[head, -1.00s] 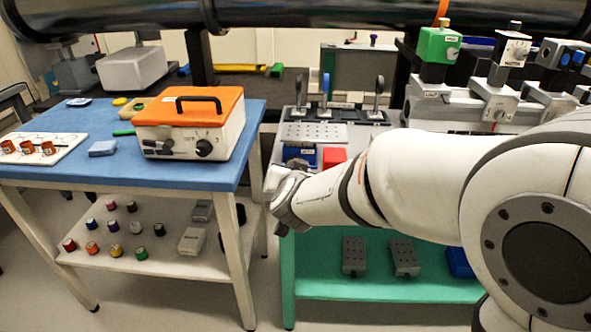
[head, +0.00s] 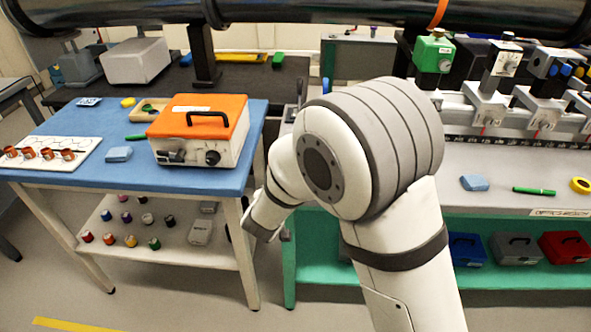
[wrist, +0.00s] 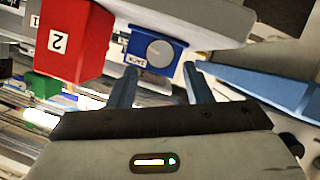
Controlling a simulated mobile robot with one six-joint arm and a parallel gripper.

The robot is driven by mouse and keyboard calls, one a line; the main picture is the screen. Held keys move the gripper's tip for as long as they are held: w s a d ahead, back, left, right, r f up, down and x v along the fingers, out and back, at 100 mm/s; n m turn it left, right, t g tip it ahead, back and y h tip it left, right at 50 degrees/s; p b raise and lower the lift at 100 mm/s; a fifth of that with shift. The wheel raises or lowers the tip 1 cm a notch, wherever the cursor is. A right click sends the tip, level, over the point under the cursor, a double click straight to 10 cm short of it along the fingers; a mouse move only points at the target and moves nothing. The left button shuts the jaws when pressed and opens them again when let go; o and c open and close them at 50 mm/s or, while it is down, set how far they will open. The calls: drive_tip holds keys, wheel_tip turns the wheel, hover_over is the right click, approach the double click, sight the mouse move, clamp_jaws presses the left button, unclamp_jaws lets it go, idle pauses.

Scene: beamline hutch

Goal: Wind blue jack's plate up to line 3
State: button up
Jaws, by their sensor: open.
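The blue jack (wrist: 150,48), labelled JACK, shows in the wrist view with a round grey knob (wrist: 160,52) on its face. A pale grey slab (wrist: 205,18) lies against it; I cannot tell whether this is its plate. No numbered height lines can be made out. My gripper (wrist: 160,74) is open, its two blue-grey fingers pointing at the jack's knob face, one towards each side. I cannot tell whether they touch it. In the head view my arm hides the jack, and the jaws cannot be made out.
In the wrist view a red block marked 2 (wrist: 70,35) and a green block (wrist: 42,86) are left of the jack. In the head view, the blue table (head: 75,178) with an orange-lidded case (head: 200,140) stands left of my arm. A green lower shelf (head: 315,255) holds several boxes.

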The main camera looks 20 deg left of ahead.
drive_tip(key=x, duration=0.6)
drive_tip(key=shift+c, duration=0.4)
drive_tip(key=c, duration=0.6)
drive_tip(key=shift+d, duration=0.15)
drive_tip(key=shift+c, duration=0.2)
